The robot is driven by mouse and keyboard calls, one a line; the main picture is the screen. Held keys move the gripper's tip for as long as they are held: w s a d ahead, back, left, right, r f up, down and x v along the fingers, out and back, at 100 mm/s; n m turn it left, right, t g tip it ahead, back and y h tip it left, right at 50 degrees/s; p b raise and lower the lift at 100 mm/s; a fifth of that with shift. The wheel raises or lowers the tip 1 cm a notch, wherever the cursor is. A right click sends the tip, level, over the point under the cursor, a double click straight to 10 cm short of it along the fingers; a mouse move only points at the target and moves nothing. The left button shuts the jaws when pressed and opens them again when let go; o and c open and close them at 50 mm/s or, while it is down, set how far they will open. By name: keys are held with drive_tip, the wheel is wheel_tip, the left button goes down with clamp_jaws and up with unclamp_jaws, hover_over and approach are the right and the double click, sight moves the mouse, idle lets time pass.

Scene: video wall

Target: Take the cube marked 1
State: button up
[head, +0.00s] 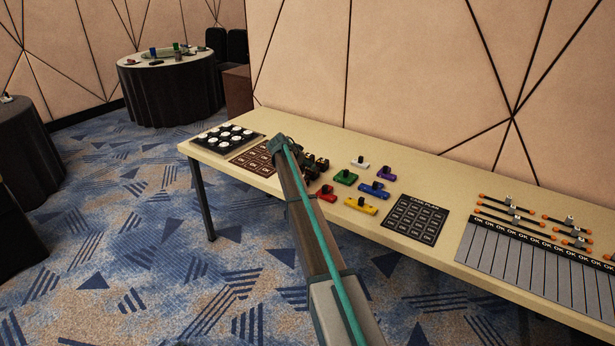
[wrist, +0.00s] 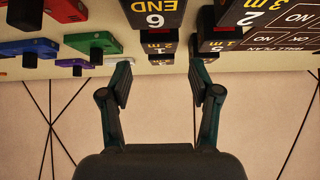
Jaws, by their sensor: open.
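Small black blocks with yellow lettering stand on the table. In the wrist view, which is upside down, the closest block (wrist: 155,14) reads END with a 6. Another block (wrist: 243,16) with a 2 is at the upper right. My gripper (wrist: 160,73) is open, with nothing between its fingers. In the head view the dark blocks (head: 318,161) show beside the end of my arm, partly covered, with unreadable marks.
Coloured pieces, including green (head: 345,178), red (head: 327,194), yellow (head: 361,206) and blue (head: 374,190), stand to the right of the blocks. A brown printed board (head: 240,160) and a tray of white discs (head: 224,139) are left.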

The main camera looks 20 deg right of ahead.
sight(310, 170)
drive_tip(key=p+x, duration=0.1)
drive_tip(key=x, duration=0.4)
drive_tip(key=shift+d, duration=0.1)
drive_tip(key=shift+p+x, duration=0.85)
drive_tip(key=shift+x, duration=1.7)
drive_tip(key=shift+w, duration=0.15)
drive_tip(key=shift+r, duration=0.1)
drive_tip(key=c, duration=1)
drive_tip(key=shift+o, duration=0.2)
